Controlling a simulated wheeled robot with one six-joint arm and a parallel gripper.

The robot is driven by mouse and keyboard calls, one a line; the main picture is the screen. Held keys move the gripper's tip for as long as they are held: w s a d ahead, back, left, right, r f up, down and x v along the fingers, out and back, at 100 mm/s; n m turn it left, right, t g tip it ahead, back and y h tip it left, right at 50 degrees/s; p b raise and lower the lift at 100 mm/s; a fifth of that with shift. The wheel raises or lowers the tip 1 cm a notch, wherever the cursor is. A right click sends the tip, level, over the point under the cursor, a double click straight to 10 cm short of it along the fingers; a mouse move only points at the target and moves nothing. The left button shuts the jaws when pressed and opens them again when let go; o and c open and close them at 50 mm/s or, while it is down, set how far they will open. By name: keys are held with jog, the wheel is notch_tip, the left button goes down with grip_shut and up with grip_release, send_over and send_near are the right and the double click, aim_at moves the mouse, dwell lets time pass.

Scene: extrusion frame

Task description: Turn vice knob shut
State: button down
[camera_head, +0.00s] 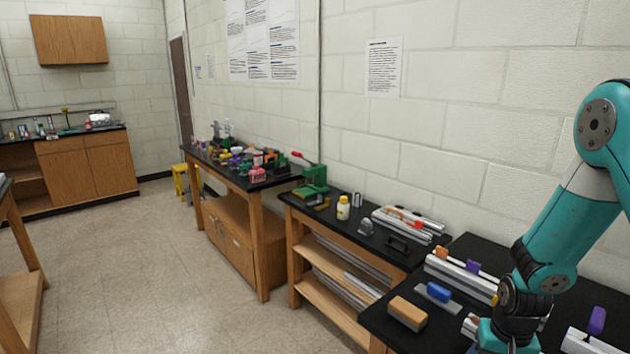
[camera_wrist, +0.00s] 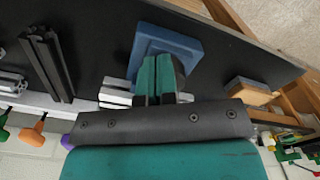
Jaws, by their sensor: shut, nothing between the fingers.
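My gripper (camera_wrist: 159,62) is shut and empty in the wrist view, its two teal fingertips side by side. The fingertips overlap a blue block-like part (camera_wrist: 165,45) in the picture; I cannot tell whether they touch it. A blue piece on a grey plate also shows in the head view (camera_head: 438,293) on the near black bench. My arm hangs over that bench at the right, and the fingertips are hidden there. No vice knob can be made out clearly. A green tool with a red handle (camera_head: 315,180) stands on the farther bench.
A tan block on a grey base (camera_head: 407,313) lies at the near bench's front edge. Metal profiles with orange and purple pieces (camera_head: 465,272) lie behind it. A dark profile (camera_wrist: 45,65) is left in the wrist view. Open floor (camera_head: 180,290) lies left of the benches.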

jog(key=shift+s+a+f, duration=0.1)
jog(key=shift+s+f, duration=0.2)
jog(key=shift+f, duration=0.25)
jog(key=shift+f+b, duration=0.1)
jog(key=shift+b, duration=0.2)
jog(key=shift+w+a, duration=0.1)
jog(key=shift+a, duration=0.25)
dwell(0.5)
jog(key=shift+s+a, duration=0.15)
jog(key=shift+s, duration=0.25)
notch_tip(320, 180, up, 6)
jog(key=p, duration=0.5)
jog(key=shift+w+d, duration=0.2)
jog(key=shift+w, duration=0.1)
